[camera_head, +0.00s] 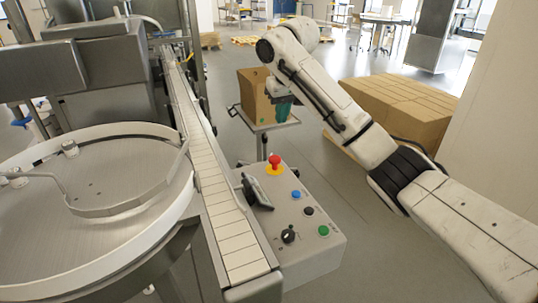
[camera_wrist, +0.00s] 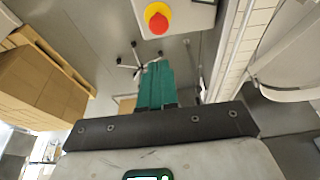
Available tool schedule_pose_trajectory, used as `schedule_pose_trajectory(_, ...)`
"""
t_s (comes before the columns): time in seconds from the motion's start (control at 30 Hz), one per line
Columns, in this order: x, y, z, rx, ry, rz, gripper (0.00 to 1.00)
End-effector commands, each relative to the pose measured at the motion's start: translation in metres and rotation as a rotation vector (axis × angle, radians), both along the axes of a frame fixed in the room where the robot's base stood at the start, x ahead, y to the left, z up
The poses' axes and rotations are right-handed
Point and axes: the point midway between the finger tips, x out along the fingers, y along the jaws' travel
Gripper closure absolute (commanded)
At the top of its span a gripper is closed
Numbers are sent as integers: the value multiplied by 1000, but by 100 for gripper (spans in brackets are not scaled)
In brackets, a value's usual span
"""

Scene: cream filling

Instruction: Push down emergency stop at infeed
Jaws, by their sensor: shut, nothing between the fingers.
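The emergency stop is a red mushroom button (camera_head: 275,160) on a yellow base, at the far end of a grey control box (camera_head: 312,255). In the wrist view the red button (camera_wrist: 159,23) shows at the top, beyond my fingertips. My gripper (camera_head: 284,118) has green fingers, pressed together and empty. In the head view it appears above and beyond the button, apart from it. In the wrist view the fingers (camera_wrist: 156,66) point toward the button, with floor visible between them. Nothing hides the button.
The box also carries a blue button (camera_head: 296,194), a black button (camera_head: 308,211), a green button (camera_head: 324,230) and a black knob (camera_head: 288,236). A conveyor (camera_head: 212,185) and round table (camera_head: 95,190) stand left. Cartons (camera_head: 400,108) stand right, and an open box (camera_head: 255,98) behind.

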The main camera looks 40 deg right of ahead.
Motion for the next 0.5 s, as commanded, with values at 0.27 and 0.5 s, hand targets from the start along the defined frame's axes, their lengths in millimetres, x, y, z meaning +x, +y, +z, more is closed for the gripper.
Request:
schedule_pose_trajectory(0.27,0,0,-1,-1,0,-1,100)
schedule_pose_trajectory(0.5,1,-1,-6,0,1,-1,100)
